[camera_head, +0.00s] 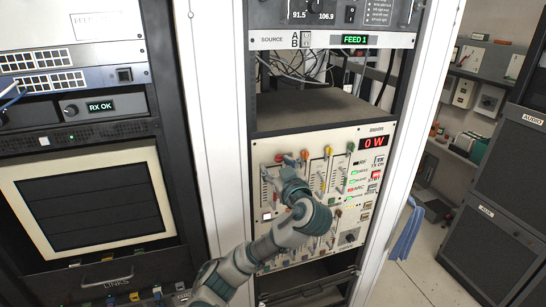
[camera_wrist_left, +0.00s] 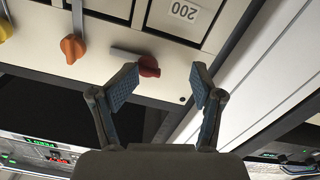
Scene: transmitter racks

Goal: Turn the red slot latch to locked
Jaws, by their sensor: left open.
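The red slot latch (camera_wrist_left: 148,66) sits on the cream panel in the left wrist view, with a grey bar reaching to the left from it. It also shows at the top left of the latch row in the head view (camera_head: 279,157). My left gripper (camera_wrist_left: 165,82) is open, with its two blue-padded fingers on either side of the red latch. The latch is nearer the left finger; whether they touch I cannot tell. In the head view my left gripper (camera_head: 290,165) is in front of the panel and hides part of it. My right gripper is not in view.
An orange latch (camera_wrist_left: 72,47) and a yellow latch (camera_wrist_left: 5,30) sit beside the red one. The panel (camera_head: 380,146) carries a red "0 W" display (camera_head: 373,142). A white rack post (camera_head: 205,110) stands left of it. An empty shelf (camera_head: 310,108) is above.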

